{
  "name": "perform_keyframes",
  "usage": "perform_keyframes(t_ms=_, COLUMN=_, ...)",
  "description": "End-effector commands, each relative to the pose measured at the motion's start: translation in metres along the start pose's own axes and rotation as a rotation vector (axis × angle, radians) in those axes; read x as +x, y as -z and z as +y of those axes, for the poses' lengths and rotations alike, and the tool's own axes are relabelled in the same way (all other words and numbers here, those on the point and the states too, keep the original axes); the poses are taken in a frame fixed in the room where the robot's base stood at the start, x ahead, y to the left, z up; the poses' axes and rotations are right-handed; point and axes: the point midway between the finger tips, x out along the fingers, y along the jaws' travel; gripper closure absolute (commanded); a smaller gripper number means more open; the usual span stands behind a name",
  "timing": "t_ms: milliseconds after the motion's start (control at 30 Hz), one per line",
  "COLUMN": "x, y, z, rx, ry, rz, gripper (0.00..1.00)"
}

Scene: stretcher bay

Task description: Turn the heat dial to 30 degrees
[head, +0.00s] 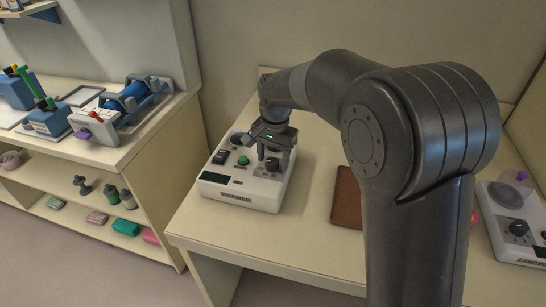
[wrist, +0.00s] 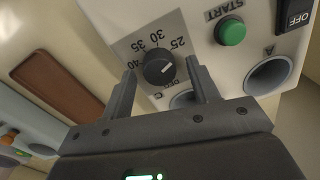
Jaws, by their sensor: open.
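The heat dial (wrist: 158,70) is a round black knob on a grey scale plate marked 25, 30, 35 and 40. Its white line points right and slightly up in the wrist view, nearest the 25 side. It sits on a white device (head: 238,197), and shows in the head view as a dark knob (head: 272,165) below my gripper. My gripper (wrist: 161,66) is open. Its two fingers appear on either side of the dial in the wrist view, with visible gaps. Whether the tips reach down to the knob's height I cannot tell.
The device also carries a green START button (wrist: 231,32), a black OFF switch (wrist: 295,14) and round wells (wrist: 268,75). A brown mat (head: 346,198) lies to the right, and another white device (head: 515,225) stands farther right. A shelf unit (head: 120,155) stands left.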

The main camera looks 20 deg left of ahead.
Motion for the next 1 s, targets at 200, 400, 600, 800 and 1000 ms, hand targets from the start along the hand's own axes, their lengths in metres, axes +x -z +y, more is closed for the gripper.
perform_keyframes(t_ms=200, x=0.0018, y=0.0, z=0.0, rx=0.0, ry=0.0, rz=0.0, gripper=0.45)
perform_keyframes(t_ms=400, x=0.0016, y=0.0, z=0.0001, rx=0.0, ry=0.0, rz=0.0, gripper=0.56)
perform_keyframes(t_ms=600, x=0.0014, y=0.0, z=0.0001, rx=0.0, ry=0.0, rz=0.0, gripper=0.72)
perform_keyframes(t_ms=800, x=0.0013, y=0.0, z=0.0, rx=0.0, ry=0.001, rz=0.0, gripper=0.88)
perform_keyframes(t_ms=1000, x=0.0013, y=0.0, z=-0.0001, rx=-0.011, ry=0.001, rz=0.0, gripper=0.89)
